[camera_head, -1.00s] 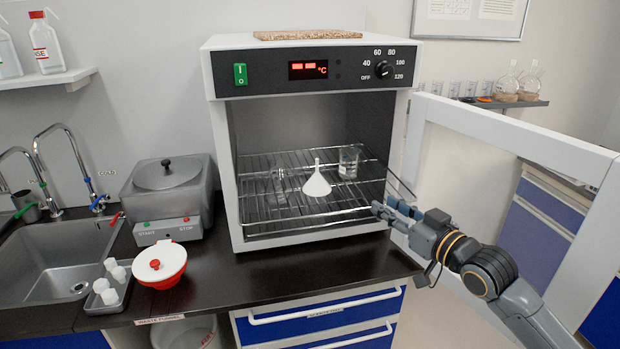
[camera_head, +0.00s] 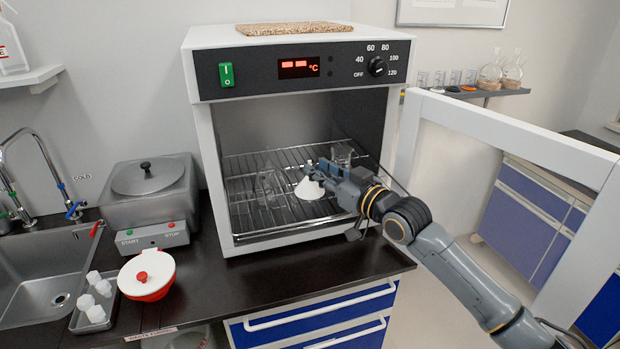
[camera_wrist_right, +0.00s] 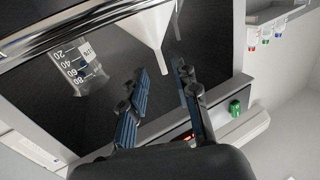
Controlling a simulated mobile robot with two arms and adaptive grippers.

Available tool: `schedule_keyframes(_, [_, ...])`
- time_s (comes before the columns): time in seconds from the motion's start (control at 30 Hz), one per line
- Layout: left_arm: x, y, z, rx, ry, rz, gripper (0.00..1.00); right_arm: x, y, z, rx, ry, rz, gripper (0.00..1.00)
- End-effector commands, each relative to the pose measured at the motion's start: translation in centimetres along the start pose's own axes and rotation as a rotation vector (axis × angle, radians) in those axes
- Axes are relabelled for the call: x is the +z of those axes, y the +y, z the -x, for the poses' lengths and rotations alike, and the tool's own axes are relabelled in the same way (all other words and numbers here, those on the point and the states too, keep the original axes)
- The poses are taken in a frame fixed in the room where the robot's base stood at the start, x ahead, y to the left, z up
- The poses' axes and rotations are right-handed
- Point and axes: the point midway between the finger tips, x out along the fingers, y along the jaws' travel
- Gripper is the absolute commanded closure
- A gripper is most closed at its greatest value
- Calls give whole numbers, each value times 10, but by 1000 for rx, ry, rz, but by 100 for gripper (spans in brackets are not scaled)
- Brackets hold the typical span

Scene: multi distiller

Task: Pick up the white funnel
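The white funnel (camera_head: 309,188) stands stem up on the wire rack inside the open oven, partly hidden by my right gripper (camera_head: 314,170). In the right wrist view the funnel (camera_wrist_right: 152,22) is at the top centre, its stem pointing toward the space between my fingers. My right gripper (camera_wrist_right: 166,88) is open there, its two dark fingers apart, and nothing is between them. In the head view its fingertips overlap the funnel's right side; I cannot tell whether they touch it. My left gripper is not in view.
The oven (camera_head: 206,150) has its door (camera_head: 408,150) swung open on the right, beside my arm. A glass beaker (camera_wrist_right: 78,72) stands near the funnel, and another glass vessel (camera_head: 268,185) stands to its left. The wire rack (camera_head: 245,215) is bare in front.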

Motion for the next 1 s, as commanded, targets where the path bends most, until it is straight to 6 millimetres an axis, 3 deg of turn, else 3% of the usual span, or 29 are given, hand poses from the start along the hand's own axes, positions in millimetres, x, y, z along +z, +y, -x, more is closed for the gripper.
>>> schedule_keyframes(0.07, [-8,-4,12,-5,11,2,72,-5,-4,-14,-1,0,-3,70])
schedule_keyframes(0.2, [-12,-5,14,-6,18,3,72,-2,-3,-30,0,1,-1,70])
schedule_keyframes(0.53, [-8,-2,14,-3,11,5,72,0,-3,-36,0,1,0,70])
schedule_keyframes(0.7, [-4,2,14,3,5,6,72,0,-3,-35,1,0,-1,100])
schedule_keyframes(1.0, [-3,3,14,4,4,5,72,0,-3,-35,1,0,-1,100])
